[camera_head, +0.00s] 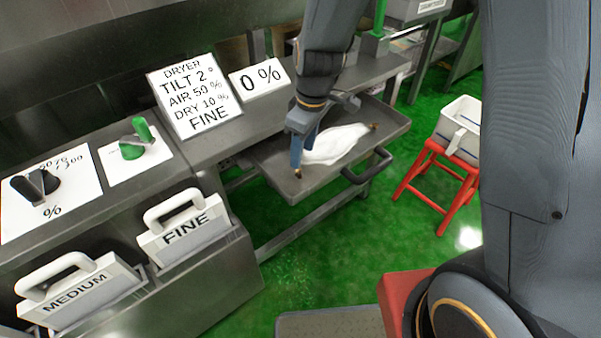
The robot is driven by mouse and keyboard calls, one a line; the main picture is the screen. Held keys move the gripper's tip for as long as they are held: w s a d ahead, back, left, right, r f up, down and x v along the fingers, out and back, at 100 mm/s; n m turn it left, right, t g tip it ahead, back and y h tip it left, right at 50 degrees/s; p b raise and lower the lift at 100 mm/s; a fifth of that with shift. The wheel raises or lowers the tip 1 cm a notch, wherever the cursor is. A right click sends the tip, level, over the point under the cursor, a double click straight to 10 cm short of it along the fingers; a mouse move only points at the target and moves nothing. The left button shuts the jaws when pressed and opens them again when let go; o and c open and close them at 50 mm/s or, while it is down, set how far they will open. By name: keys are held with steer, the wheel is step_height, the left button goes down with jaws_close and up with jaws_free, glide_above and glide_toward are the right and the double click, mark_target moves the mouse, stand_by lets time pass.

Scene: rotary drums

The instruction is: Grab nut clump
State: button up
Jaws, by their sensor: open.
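My gripper (303,148) points down over the left part of a grey metal tray (322,188), with its blue fingers open. A small brown clump (298,173) lies on the tray near its front left corner, just below the fingertips. Whether the fingers touch it or stand around it, I cannot tell. A second small brown piece (374,126) lies at the right side of the tray. A white flat shape (338,143) covers the middle of the tray, right of the fingers; part of it is hidden by my gripper.
The tray has a dark handle (368,167) on its front right. A red stool (437,178) bearing a white bin (462,128) stands at the right. Panels labelled FINE (184,228) and MEDIUM (82,290) stand at the left.

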mark_target(300, 170)
steer(key=shift+w+a+f+p, duration=0.15)
steer(key=shift+f+p, duration=0.05)
steer(key=shift+f, duration=1.45)
steer(key=shift+w+a+f+p, duration=0.1)
steer(key=shift+w+f+p, duration=0.1)
steer(key=shift+f, duration=1.45)
steer(key=c, duration=1.1)
